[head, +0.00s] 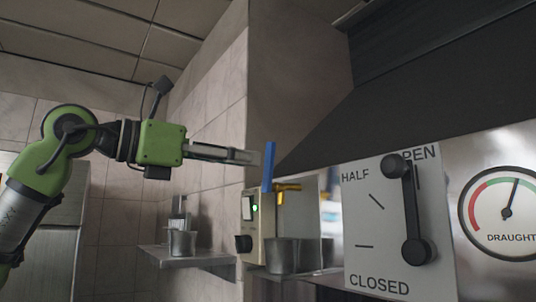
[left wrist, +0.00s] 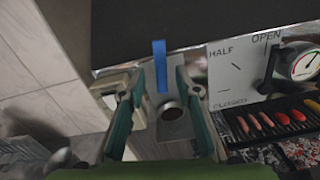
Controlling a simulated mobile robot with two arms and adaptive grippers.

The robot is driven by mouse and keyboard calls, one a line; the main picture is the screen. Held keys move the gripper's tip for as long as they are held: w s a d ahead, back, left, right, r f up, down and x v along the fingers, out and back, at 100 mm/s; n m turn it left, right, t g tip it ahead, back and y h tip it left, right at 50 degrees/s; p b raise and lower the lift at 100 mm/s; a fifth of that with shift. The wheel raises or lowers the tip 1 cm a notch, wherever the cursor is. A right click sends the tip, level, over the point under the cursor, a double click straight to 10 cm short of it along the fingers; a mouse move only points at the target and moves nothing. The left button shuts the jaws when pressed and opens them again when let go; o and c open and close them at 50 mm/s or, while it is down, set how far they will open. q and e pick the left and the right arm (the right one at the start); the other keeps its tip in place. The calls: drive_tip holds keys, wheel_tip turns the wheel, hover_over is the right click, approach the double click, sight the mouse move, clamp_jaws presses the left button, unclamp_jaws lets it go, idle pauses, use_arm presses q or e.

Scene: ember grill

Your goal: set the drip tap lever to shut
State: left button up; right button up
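The drip tap has a blue lever (head: 268,166) standing upright above a brass tap body (head: 288,187), beside a switch panel. The blue lever (left wrist: 160,66) also shows in the left wrist view, ahead of and between the fingertips. My left gripper (head: 254,157) reaches in from the left, its tips just left of the lever at about its mid-height. Its fingers (left wrist: 160,84) are apart in the left wrist view, with nothing clasped. Whether a finger touches the lever cannot be told. My right gripper is not in view.
A damper plate (head: 365,212) marked HALF, OPEN and CLOSED carries a black handle (head: 408,210) pointing up to OPEN. A draught gauge (head: 507,212) is at right. A metal cup (head: 281,255) stands below the tap. A wall shelf (head: 190,258) and the dark hood (head: 430,95) are nearby.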

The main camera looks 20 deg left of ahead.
sight(267, 162)
use_arm(q)
drive_tip(key=p+x, duration=0.1)
drive_tip(key=x, duration=0.4)
drive_tip(key=shift+d+r+p, duration=0.1)
drive_tip(key=shift+p, duration=0.2)
drive_tip(key=shift+w+d, duration=0.35)
drive_tip(key=shift+w, duration=0.25)
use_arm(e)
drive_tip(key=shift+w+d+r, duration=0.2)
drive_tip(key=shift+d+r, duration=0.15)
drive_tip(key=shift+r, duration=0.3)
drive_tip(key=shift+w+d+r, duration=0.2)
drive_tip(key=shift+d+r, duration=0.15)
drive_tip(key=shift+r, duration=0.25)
use_arm(q)
drive_tip(key=shift+c, duration=0.5)
clamp_jaws()
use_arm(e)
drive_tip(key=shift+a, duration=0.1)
